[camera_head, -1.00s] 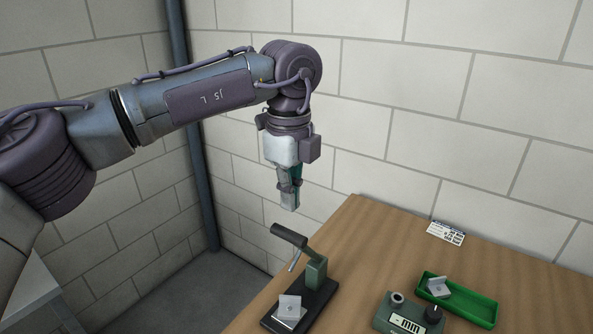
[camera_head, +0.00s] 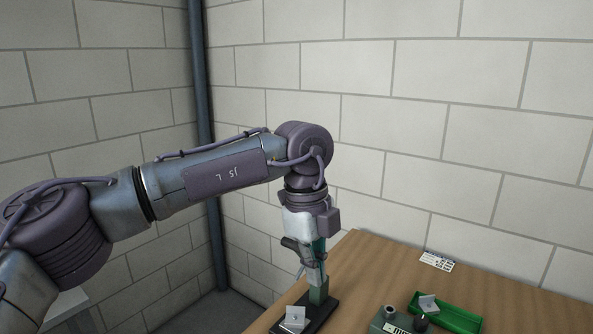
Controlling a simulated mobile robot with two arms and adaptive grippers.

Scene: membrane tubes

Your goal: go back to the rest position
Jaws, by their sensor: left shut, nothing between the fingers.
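My left arm comes in from the left and its gripper (camera_head: 312,280) points down, shut and empty. In the picture it lies in front of the press (camera_head: 318,291), a dark green and black device with a lever handle, and hides part of it. I cannot tell whether the two touch. My right gripper is not in view.
A small grey-white piece (camera_head: 294,317) sits on the press base. A green tray (camera_head: 459,319) holds another such piece (camera_head: 428,304). A green device with a knob (camera_head: 391,319) stands beside the tray, cut off below. A printed card (camera_head: 437,261) lies near the wall. The wooden table (camera_head: 375,262) is bare behind the press.

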